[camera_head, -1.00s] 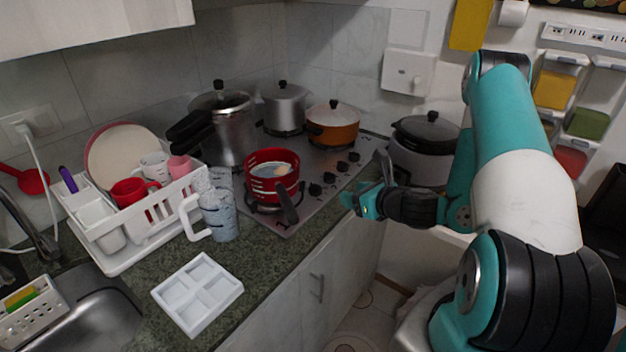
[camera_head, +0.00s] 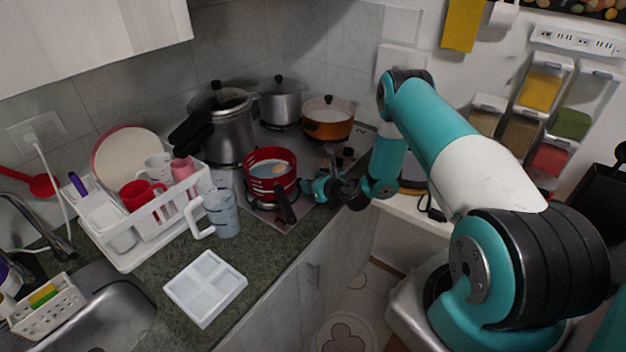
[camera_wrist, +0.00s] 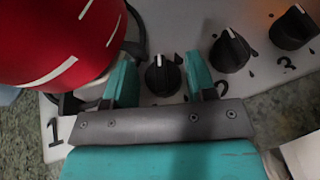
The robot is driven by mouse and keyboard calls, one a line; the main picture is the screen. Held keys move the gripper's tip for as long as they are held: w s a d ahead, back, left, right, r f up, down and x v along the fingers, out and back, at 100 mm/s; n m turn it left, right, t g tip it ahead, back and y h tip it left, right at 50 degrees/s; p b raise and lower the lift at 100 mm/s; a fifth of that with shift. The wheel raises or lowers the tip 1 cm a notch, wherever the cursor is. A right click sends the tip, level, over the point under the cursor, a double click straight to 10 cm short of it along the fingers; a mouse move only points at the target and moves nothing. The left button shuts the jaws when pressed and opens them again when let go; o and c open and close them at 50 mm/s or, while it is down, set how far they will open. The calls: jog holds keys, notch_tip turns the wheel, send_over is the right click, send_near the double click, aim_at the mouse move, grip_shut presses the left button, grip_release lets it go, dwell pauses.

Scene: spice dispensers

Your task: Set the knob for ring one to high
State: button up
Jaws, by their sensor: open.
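My gripper (camera_wrist: 162,82) is open at the front edge of the steel stove (camera_wrist: 155,40). In the wrist view its two teal fingers stand on either side of a black knob (camera_wrist: 163,75), with a visible gap on each side. This knob's white mark points up in the picture. It is the leftmost knob seen, between the printed numerals 1 (camera_wrist: 55,132) and 2 (camera_wrist: 222,89). A second knob (camera_wrist: 230,51) and a third knob (camera_wrist: 293,28) lie to the right. In the head view my gripper (camera_head: 312,187) hides the nearest knob.
A red pot (camera_head: 262,183) stands close left of my gripper; its side also shows in the wrist view (camera_wrist: 65,35). An orange pot (camera_head: 328,129) and steel pots stand farther back. A dish rack (camera_head: 125,255) and white tray (camera_head: 206,287) are on the counter.

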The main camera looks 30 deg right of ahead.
jog(key=shift+w, duration=0.1)
jog(key=c, duration=0.6)
jog(key=shift+a+m+h, duration=0.2)
jog(key=shift+m+h, duration=0.5)
jog(key=shift+h, duration=0.1)
jog(key=shift+f+m+h+p, duration=0.1)
jog(key=shift+m+h+p, duration=0.3)
jog(key=shift+m+h, duration=0.35)
jog(key=o, duration=0.6)
